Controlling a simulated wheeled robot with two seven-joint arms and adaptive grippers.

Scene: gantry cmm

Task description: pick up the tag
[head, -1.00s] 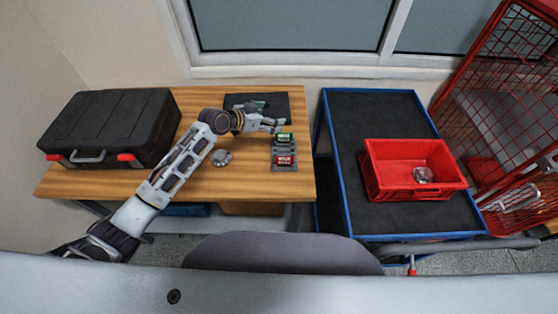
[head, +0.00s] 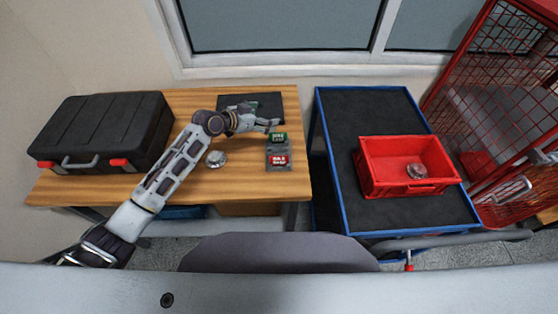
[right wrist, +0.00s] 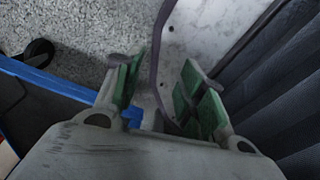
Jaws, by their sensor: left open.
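A green tag (head: 278,137) and a red tag (head: 278,160) sit on a small grey holder (head: 279,148) near the right end of the wooden table. The green one is at the back, the red one at the front. My left gripper (head: 270,124) is open, its fingers pointing right, just behind and slightly left of the green tag. Whether it touches the tag is too small to tell. My right gripper (right wrist: 165,92) is open and empty in the right wrist view, its green pads apart over the floor.
A black case (head: 100,132) stands on the table's left. A round metal disc (head: 216,158) lies under my left forearm's right side. A dark mat (head: 272,103) lies behind the gripper. A red bin (head: 370,178) holding a round metal part (head: 416,171) stands on the blue-edged cart (head: 350,106).

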